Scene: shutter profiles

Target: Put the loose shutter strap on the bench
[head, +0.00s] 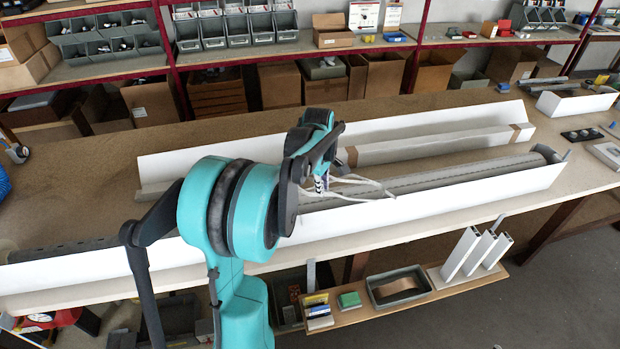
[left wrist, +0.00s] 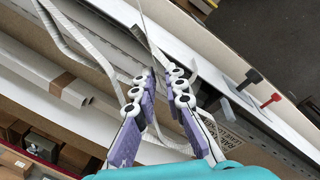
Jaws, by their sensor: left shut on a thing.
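The loose strap (head: 365,187) is a thin pale band. In the left wrist view, the purple-padded fingers of my left gripper (left wrist: 163,95) are shut on the strap (left wrist: 150,40), and pale loops spread beyond the fingertips. The exact grip point is hard to see. The bench (head: 90,165) is a long brown-topped table under the gripper. My teal left arm hides part of the bench and the box. My right gripper is not in view.
A grey roller tube (head: 450,175) lies along the box. A long white carton (head: 440,147) lies behind it. A low shelf at the front carries a grey tray (head: 400,288) and upright white profiles (head: 475,252). The bench's back left is clear.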

